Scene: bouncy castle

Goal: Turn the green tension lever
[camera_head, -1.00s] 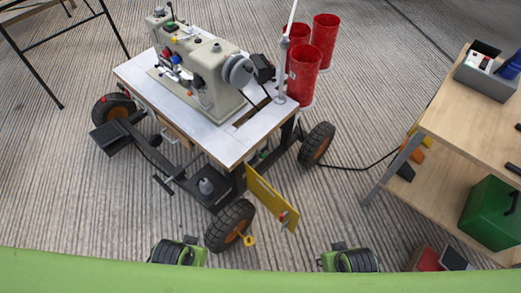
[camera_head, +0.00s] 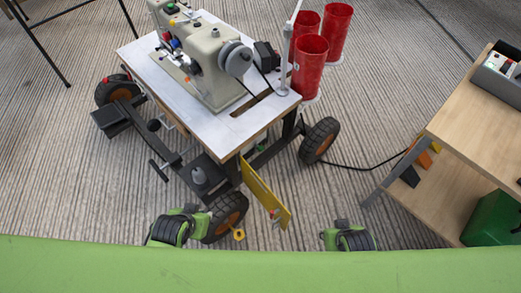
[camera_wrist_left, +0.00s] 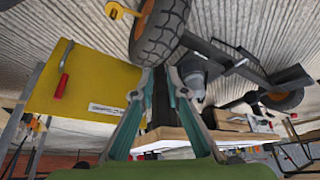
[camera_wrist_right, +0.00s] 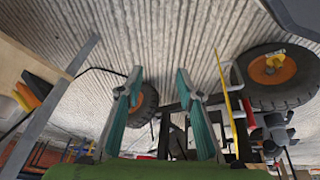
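The sewing machine (camera_head: 215,62) stands on a white-topped wheeled cart (camera_head: 136,50), its upper left end cut off by the picture's top edge. Small coloured parts sit on its head: a green one (camera_head: 171,9), a red one (camera_head: 174,43) and a blue one (camera_head: 165,36). They are too small to tell whether the green one is the tension lever. My left gripper (camera_wrist_left: 160,72) is open and empty, low beside the cart's near wheel (camera_head: 226,214). My right gripper (camera_wrist_right: 159,72) is open and empty, low to the right of the cart. Neither touches the machine.
A yellow panel (camera_head: 262,190) sticks out from the cart's near corner. Red cones (camera_head: 310,66) stand at its back right. A wooden table (camera_head: 470,115) with a green box (camera_head: 492,220) below is at right. A cable crosses the floor. A green edge (camera_head: 260,265) spans the front.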

